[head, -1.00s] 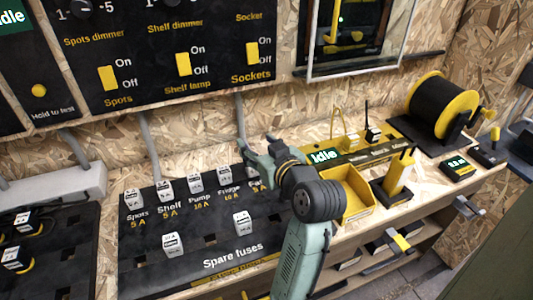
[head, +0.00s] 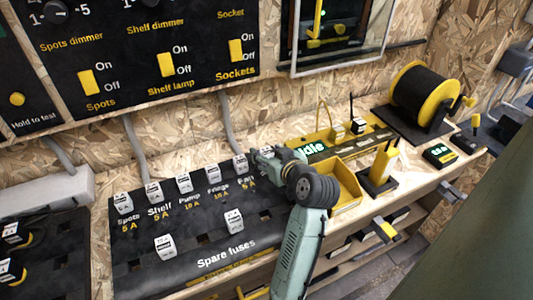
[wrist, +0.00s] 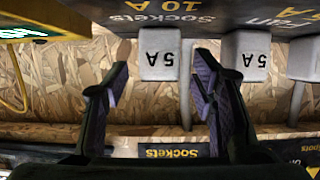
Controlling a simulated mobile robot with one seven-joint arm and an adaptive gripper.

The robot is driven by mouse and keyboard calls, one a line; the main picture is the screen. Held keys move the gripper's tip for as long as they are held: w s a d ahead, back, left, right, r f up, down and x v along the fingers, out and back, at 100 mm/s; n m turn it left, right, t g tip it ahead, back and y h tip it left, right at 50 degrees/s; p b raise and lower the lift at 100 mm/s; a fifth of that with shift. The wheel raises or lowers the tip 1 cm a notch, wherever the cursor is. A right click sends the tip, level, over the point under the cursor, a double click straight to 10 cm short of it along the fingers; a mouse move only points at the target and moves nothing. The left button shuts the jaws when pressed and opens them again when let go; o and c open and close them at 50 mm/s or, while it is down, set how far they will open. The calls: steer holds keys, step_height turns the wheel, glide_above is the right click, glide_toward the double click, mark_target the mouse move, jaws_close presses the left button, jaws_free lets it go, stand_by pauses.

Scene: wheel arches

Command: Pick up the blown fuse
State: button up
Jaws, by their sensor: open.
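The fuse panel (head: 130,280) is a dark sloping board with a row of pale, block-shaped fuses. My gripper (head: 256,157) is over the right end of that row, near the Fan fuse (head: 241,164). In the wrist view, my gripper (wrist: 158,85) is open and empty. The Sockets fuse (wrist: 160,52), marked 5 A beside a 10 A label, lies between and just beyond the fingertips. The Fan fuse (wrist: 245,55), marked 5 A, stands just right of the right finger. In the head view, my gripper hides the Sockets fuse. No visible mark shows which fuse is blown.
Two spare fuses (head: 165,247) (head: 234,221) sit lower on the panel. A yellow bin (head: 347,188) and a yellow-handled tool on a stand (head: 384,165) are right of my arm. A cable reel (head: 424,95) stands further right. A grey conduit (head: 226,120) rises behind the fuses.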

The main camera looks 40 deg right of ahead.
steer(key=shift+x, duration=0.85)
steer(key=shift+c, duration=0.3)
jaws_close()
